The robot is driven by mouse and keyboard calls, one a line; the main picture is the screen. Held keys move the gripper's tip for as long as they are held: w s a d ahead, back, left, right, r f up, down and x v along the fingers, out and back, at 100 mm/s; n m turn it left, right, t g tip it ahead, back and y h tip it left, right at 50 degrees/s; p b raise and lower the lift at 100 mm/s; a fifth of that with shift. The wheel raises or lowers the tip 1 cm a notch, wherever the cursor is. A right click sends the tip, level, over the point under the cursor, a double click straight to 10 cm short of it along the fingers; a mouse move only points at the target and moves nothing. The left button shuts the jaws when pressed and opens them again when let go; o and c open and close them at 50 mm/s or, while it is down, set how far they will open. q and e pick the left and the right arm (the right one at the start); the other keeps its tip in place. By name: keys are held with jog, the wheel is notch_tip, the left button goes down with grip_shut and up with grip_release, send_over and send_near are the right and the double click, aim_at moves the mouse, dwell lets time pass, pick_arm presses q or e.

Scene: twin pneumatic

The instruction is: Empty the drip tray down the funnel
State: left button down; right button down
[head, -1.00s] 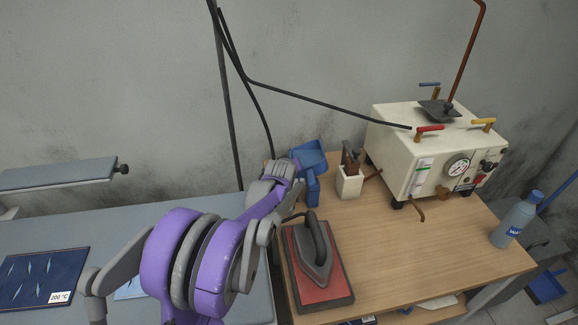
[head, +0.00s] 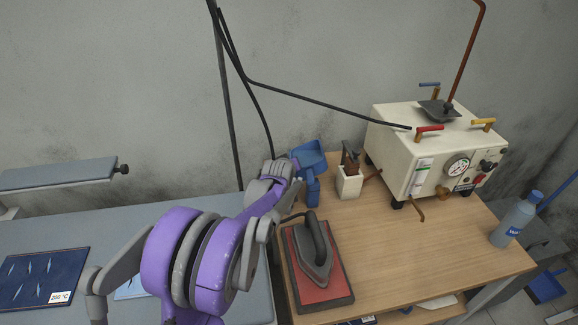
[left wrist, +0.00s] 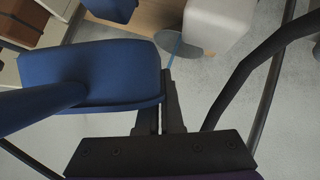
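A blue dish-shaped thing (head: 309,158) with a narrower blue part below it is at the table's back left; I cannot tell whether it is the drip tray or the funnel. In the left wrist view a blue body (left wrist: 95,72) with a thick round bar fills the left side. My left gripper (head: 287,168) is just left of the blue thing in the head view. Its black fingers (left wrist: 162,112) are close together at the blue body's corner, which partly hides one. I cannot tell whether they clamp it. My right gripper is not in view.
A cream boiler (head: 410,160) with a gauge and a dark square plate (head: 438,110) on top stands at the right. An iron (head: 317,250) rests on a red pad. A white holder (head: 350,184) and a bottle (head: 513,222) stand nearby. The table's middle is clear.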

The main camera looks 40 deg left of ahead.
pick_arm(q)
jog(key=shift+a+f+n+h, duration=0.3)
jog(key=shift+f+n+h, duration=0.1)
jog(key=shift+h, duration=0.2)
dwell(2.5)
jog(key=shift+s+a+r+n+h+p, duration=0.15)
jog(key=shift+a+r+n+h+p, duration=0.2)
jog(key=shift+h+p, duration=0.4)
dwell(1.7)
jog(key=shift+a+f+n+t+h, duration=0.3)
jog(key=shift+f+n+h, duration=0.15)
jog(key=shift+n, duration=0.1)
dwell(1.9)
